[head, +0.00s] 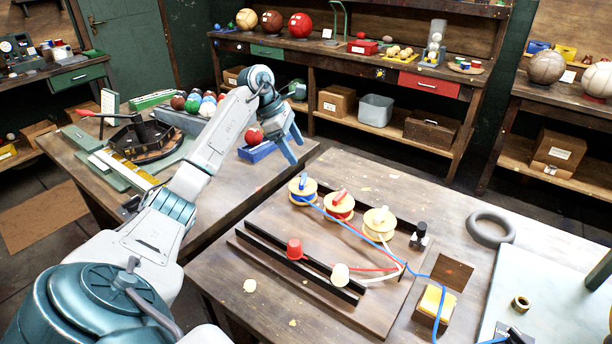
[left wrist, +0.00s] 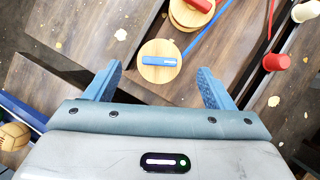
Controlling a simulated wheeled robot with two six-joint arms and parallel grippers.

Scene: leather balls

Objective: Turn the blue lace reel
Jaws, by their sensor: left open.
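The blue lace reel (head: 303,194) is a round wooden spool with a blue bar handle across its top. It stands at the left end of a row of reels on the wooden board, and blue lace runs from it to the right. In the left wrist view the blue reel (left wrist: 155,74) lies ahead of and between the open fingers. My left gripper (head: 289,148) is open and empty, above and just behind the reel in the head view, apart from it. My left gripper also shows in the wrist view (left wrist: 159,74). My right gripper is not in view.
The red reel (head: 339,206) and white reel (head: 379,223) stand close to the right of the blue one. A red peg (head: 295,249) and white peg (head: 340,274) stand by the dark rails in front. A grey ring (head: 490,228) lies farther right.

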